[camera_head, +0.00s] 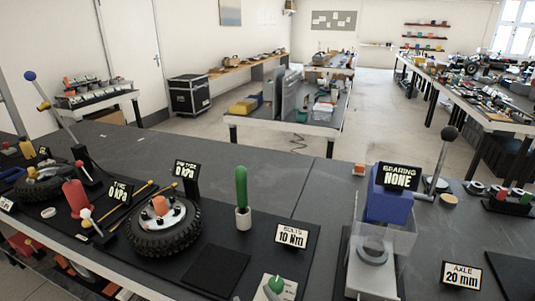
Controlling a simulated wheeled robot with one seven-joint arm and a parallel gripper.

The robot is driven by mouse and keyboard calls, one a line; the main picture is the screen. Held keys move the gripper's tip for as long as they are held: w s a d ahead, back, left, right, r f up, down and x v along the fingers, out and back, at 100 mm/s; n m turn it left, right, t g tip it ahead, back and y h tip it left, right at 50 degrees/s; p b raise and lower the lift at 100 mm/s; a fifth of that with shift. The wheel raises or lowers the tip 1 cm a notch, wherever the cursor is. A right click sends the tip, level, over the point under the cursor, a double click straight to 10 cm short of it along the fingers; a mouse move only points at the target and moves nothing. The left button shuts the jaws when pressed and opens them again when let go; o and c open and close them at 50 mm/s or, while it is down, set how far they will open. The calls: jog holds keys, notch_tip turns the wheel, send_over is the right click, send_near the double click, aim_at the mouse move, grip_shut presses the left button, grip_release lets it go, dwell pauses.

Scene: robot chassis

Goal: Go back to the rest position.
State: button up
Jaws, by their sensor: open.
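My gripper and arm do not show in the head view, so their pose cannot be seen. The dark workbench (318,187) fills the near part of the view. A wheel with a black tire (178,236) lies on it at the left, with an orange piece at its hub. A green-handled tool (241,188) stands upright in a small white holder to its right.
A clear-sided press with a blue block (388,205) and a long lever (440,160) stands at right. A "BOLTS 10 Nm" sign (291,235) and an "AXLE 20 mm" sign (462,276) stand near the front. The bench behind the green handle is mostly clear.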

jog(key=s+d+r+m+t+h, duration=0.2)
jog(key=s+d+r+m+h, duration=0.15)
jog(key=s+d, duration=0.85)
jog(key=s+d+r+m+t+h, duration=0.25)
jog(key=s+d+r, duration=0.4)
jog(key=s, duration=0.85)
jog(key=s+d+f+g, duration=0.1)
jog(key=s+d+g, duration=0.1)
jog(key=s, duration=0.3)
jog(key=s+d+f+n+g+h, duration=0.1)
jog(key=s+d+f+g, duration=0.1)
jog(key=s, duration=0.4)
jog(key=shift+d, duration=0.15)
jog(key=shift+f, duration=0.1)
